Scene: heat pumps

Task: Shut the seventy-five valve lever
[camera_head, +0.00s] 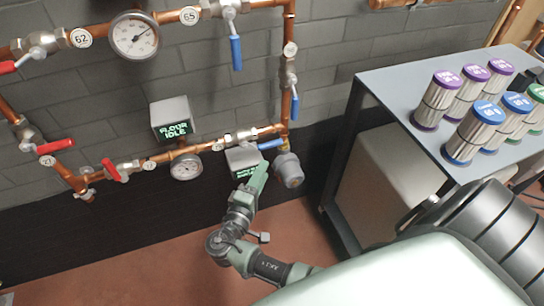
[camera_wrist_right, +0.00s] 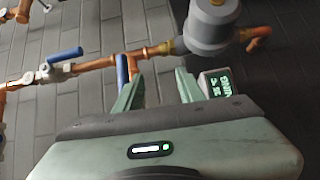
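The lower pipe run carries a valve with a blue lever (camera_head: 270,144) at its right end, beside a small round tag (camera_head: 218,146) whose number I cannot read clearly. The lever lies nearly along the pipe in the head view. My right gripper (camera_head: 262,168) is just below this lever. In the right wrist view the fingers of the right gripper (camera_wrist_right: 160,85) are spread with nothing between them. The blue lever (camera_wrist_right: 122,69) shows beside the left fingertip there; I cannot tell whether they touch. My left gripper is not in view.
A grey cylindrical pump (camera_head: 289,169) hangs right of my gripper, and a small display box (camera_head: 243,160) sits behind it. Another blue lever (camera_head: 295,105) is on the vertical pipe above. A grey table (camera_head: 400,90) with several canisters stands at right.

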